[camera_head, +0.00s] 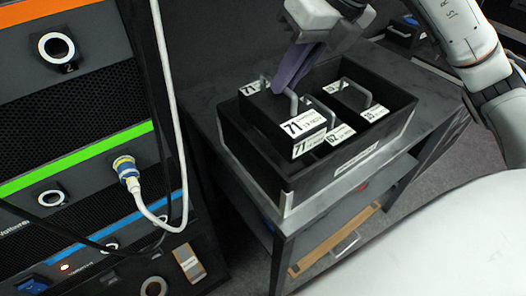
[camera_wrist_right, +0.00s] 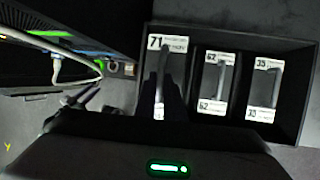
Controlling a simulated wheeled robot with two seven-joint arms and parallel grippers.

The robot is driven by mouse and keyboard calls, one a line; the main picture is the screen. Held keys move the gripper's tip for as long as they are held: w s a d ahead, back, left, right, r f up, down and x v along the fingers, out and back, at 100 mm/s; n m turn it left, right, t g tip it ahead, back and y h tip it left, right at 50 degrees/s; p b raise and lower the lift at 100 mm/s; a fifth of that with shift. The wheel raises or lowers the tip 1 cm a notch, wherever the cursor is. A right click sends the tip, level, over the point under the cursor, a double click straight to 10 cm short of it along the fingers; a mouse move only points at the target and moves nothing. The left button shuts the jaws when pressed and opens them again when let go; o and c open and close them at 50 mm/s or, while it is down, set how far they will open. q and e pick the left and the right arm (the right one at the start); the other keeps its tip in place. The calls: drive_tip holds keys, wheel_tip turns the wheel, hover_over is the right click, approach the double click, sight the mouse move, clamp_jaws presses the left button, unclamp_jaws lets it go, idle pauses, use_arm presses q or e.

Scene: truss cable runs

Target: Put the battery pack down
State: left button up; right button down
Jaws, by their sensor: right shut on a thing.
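The battery pack (camera_head: 268,121) is a dark block with white labels marked 71 and a grey loop handle. My right gripper (camera_head: 291,88) is shut on the handle from above, and its fingers also show in the wrist view (camera_wrist_right: 166,98). The pack is upright at the left compartment of a black tray (camera_head: 292,190), its top standing higher than the packs beside it. I cannot tell whether its underside touches the tray floor. A second label below its front label reads like 71 or 77. My left gripper is not in view.
Two more packs, marked 62 (camera_wrist_right: 217,85) and 35 (camera_wrist_right: 263,88), sit in the middle and right compartments. The tray stands on a grey cart (camera_head: 435,95). At left is a rack (camera_head: 75,110) with coloured stripes, a blue-yellow plug (camera_head: 126,170) and a white cable (camera_head: 172,110).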

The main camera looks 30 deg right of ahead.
sight(309, 112)
drive_tip(key=shift+w+f, duration=0.3)
drive_tip(key=shift+w, duration=0.05)
drive_tip(key=shift+w+f+b, duration=0.15)
drive_tip(key=shift+f+b, duration=0.8)
drive_tip(key=shift+f, duration=4.1)
drive_tip(key=c, duration=1.8)
unclamp_jaws()
drive_tip(key=shift+c, duration=0.2)
drive_tip(key=p+v, duration=0.1)
drive_tip(key=v, duration=1.1)
